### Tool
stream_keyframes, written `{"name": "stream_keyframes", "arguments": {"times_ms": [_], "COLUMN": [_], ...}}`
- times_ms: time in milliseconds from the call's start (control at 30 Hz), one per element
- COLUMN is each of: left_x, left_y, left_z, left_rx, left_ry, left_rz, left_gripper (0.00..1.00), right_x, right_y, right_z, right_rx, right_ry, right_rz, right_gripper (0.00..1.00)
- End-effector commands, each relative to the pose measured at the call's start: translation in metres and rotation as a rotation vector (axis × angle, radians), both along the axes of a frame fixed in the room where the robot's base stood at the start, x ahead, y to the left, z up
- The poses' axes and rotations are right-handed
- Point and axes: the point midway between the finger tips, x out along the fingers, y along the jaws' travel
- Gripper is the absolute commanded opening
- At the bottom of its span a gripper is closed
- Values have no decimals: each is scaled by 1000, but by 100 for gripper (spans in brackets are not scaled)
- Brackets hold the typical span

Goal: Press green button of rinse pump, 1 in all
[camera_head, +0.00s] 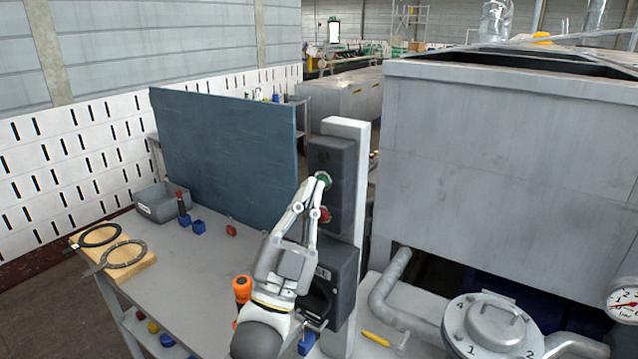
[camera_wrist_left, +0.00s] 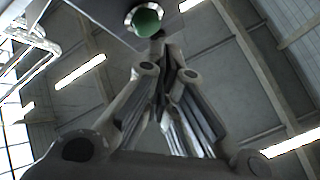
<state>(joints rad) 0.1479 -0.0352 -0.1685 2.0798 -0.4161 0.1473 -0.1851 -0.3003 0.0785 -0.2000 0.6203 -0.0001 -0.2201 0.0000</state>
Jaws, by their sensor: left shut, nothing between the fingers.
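The green button (camera_head: 323,179) sits on the upper part of a dark control box (camera_head: 331,158) fixed to a white post. In the left wrist view the green button (camera_wrist_left: 146,19) shows as a round green face with a metal rim at the top, just beyond the fingertips. My left gripper (camera_head: 312,187) is shut and empty. Its fingertips are right at the green button in the head view; I cannot tell whether they touch it. My right gripper is out of view.
A white post (camera_head: 360,150) carries the box. A grey table (camera_head: 190,265) holds a grey bin (camera_head: 161,202), blue blocks and rings on a wooden board (camera_head: 128,268). A blue panel (camera_head: 225,150) stands behind. A large grey tank (camera_head: 500,170) and pipe (camera_head: 393,300) are at right.

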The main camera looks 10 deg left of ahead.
Motion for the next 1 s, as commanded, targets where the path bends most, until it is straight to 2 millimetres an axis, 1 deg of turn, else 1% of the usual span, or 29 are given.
{"name": "stream_keyframes", "arguments": {"times_ms": [233,1000], "left_x": [7,12], "left_y": [-3,-4], "left_z": [1,0], "left_rx": [0,-1], "left_ry": [-1,0], "left_rz": [0,1], "left_gripper": [0,0], "right_x": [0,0], "right_y": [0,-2], "right_z": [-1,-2], "right_rx": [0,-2], "right_ry": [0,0], "right_rz": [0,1], "right_gripper": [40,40]}}
